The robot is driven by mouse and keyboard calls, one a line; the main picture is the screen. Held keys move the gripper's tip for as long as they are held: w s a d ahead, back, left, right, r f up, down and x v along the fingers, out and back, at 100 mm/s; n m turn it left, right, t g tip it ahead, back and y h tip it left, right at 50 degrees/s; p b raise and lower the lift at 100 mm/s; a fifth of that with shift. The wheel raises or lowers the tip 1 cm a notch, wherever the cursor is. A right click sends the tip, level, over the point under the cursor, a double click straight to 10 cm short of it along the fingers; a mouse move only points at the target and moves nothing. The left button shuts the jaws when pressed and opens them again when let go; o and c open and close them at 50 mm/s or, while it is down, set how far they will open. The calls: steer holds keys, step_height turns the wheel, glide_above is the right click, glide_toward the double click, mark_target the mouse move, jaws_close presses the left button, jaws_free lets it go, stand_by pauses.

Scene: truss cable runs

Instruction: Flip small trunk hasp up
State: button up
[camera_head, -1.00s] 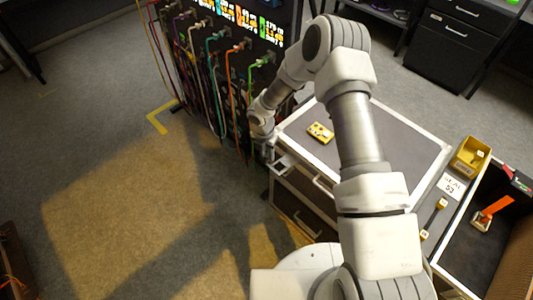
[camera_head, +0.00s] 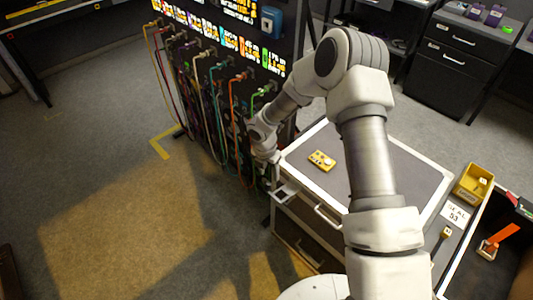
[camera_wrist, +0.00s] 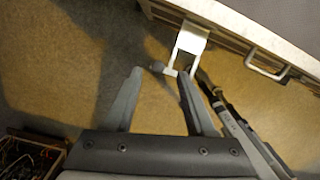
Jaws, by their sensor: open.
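The small trunk (camera_head: 388,165) is a grey-topped case with pale metal edging. Its pale hasp (camera_head: 286,193) sticks out from the front edge near the left corner. The left fingertip is apart.
A handle (camera_wrist: 267,66) sits on the trunk front, right of the hasp. A dark rod-like part runs close beside my right finger. A cable rack (camera_head: 215,75) with hanging cables stands left of the arm. A yellow device (camera_head: 321,160) lies on the trunk. Floor at left is open.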

step_height(320, 180, up, 12)
steer(key=shift+s+a+f, duration=0.15)
steer(key=shift+s+a, duration=0.3)
steer(key=s+d+r+m+t, duration=0.1)
steer(key=s+d+r+m, duration=0.3)
steer(key=r, duration=0.3)
steer(key=s+d+r+m+h, duration=0.1)
steer(key=s+d+r+m, duration=0.15)
steer(key=r+m, duration=0.35)
steer(key=s+d+r+m+t, duration=0.1)
steer(key=s+d+r+m, duration=0.1)
steer(key=d+r+m, duration=0.4)
steer(key=s+d+r+m+t+y, duration=0.1)
steer(key=s+r+m, duration=0.3)
steer(key=s+m, duration=0.3)
steer(key=s+d+r+m+t+y, duration=0.1)
steer(key=s+r+m, duration=0.4)
steer(key=s, duration=0.5)
steer(key=shift+d+r+m+t, duration=0.3)
steer(key=shift+d+m, duration=0.2)
steer(key=shift+m, duration=0.5)
steer(key=shift+s, duration=0.1)
